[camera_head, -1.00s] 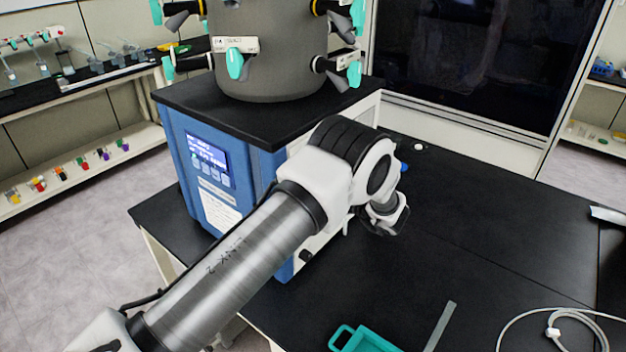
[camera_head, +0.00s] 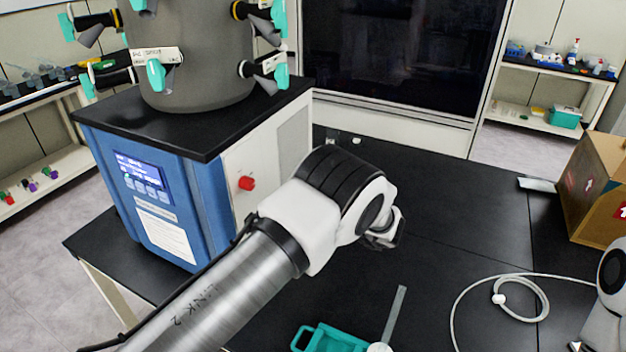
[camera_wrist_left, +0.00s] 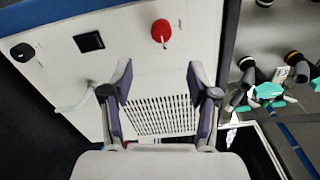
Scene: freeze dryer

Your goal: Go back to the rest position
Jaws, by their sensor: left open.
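My left gripper (camera_wrist_left: 158,80) is open and empty in the left wrist view, with its two dark fingers apart. It faces the light side panel of the freeze dryer (camera_head: 160,185), which has a red knob (camera_wrist_left: 162,32), a black switch and a vent grille. In the head view the left gripper (camera_head: 384,238) is mostly hidden behind my wrist, over the black table and to the right of the dryer. The dryer's red knob also shows in the head view (camera_head: 246,183). Part of my right arm shows at the right edge; its gripper is out of view.
The black table (camera_head: 450,240) has clear room in its middle. A teal tray (camera_head: 330,340) and a flat grey strip (camera_head: 394,315) lie at the front. A coiled white tube (camera_head: 500,298) and a cardboard box (camera_head: 594,190) are on the right.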

